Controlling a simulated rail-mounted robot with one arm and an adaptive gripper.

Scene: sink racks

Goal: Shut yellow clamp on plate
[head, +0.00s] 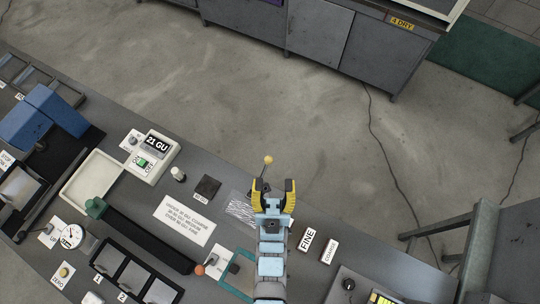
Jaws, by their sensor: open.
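My gripper (272,186), with yellow and black fingers on a light blue arm, is open over the far edge of the bench. A small yellow knob (268,160) on a thin stalk shows just beyond and between its fingertips; it looks like the clamp's handle. I cannot tell whether the fingers touch the stalk. The clamp's body is hidden behind my gripper. A pale plate with dark streaks (240,210) lies on the bench just left of my gripper, partly covered by it.
An orange knob (199,270) and a teal frame (235,280) are at the lower left of my arm. A white sign (185,220), a dark square (207,186) and a scale box (150,155) lie left. FINE (307,240) and COARSE (329,251) blocks stand right.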

